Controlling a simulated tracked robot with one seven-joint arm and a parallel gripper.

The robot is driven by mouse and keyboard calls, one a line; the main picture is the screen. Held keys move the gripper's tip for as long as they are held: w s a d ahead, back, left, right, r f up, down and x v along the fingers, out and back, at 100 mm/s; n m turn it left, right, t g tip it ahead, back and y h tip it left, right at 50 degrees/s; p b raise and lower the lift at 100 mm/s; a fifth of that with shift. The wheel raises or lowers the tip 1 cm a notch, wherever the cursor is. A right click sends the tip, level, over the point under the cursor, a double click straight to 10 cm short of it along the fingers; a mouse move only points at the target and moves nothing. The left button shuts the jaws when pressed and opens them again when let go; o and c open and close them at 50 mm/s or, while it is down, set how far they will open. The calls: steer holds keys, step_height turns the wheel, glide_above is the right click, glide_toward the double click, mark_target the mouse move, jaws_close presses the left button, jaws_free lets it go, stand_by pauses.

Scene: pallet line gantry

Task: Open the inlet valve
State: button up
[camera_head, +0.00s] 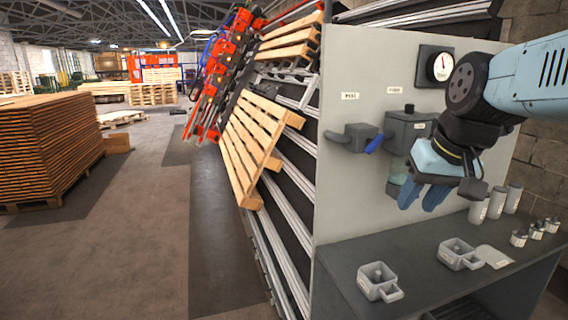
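A grey valve body (350,138) with a short blue lever (374,143) is mounted on the upright grey panel, left of a larger grey housing. I take it for the inlet valve, but the small label (349,96) above it is too blurred to read. The lever slants up to the right. My gripper (422,198) is right of and below the lever, in front of the panel and above the bench. Its two blue fingers point down, apart, with nothing seen between them. It is clear of the lever and partly covers the bowl under the housing.
The grey housing (406,130) has a dark knob on top. A round gauge (435,66) sits above. The bench (345,262) holds two grey trays (379,283) (459,254), pale cylinders (496,203) and small canisters (536,231). Left of the panel are a slanted rack and wooden pallet (251,140).

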steer(key=s+f+t+h, duration=0.1)
steer(key=s+f, duration=0.1)
steer(key=s, duration=0.1)
steer(key=shift+f, duration=0.15)
steer(key=shift+o, duration=0.6)
steer(key=shift+f, duration=0.1)
steer(key=shift+o, duration=0.2)
steer(key=shift+w+d+f+n+g+h, duration=0.1)
steer(key=shift+w+f+n+g+h, duration=0.1)
steer(key=shift+w+n+g+h, duration=0.3)
steer(key=shift+w+d+f+n+g+h, duration=0.1)
steer(key=shift+f+n+g+h, duration=0.1)
steer(key=shift+n, duration=0.5)
steer(key=n+t+h, duration=0.2)
steer(key=n+h, duration=1.4)
steer(key=n, duration=0.3)
glide_toward(373, 142)
steer(key=x, duration=1.2)
steer(key=shift+d, duration=0.2)
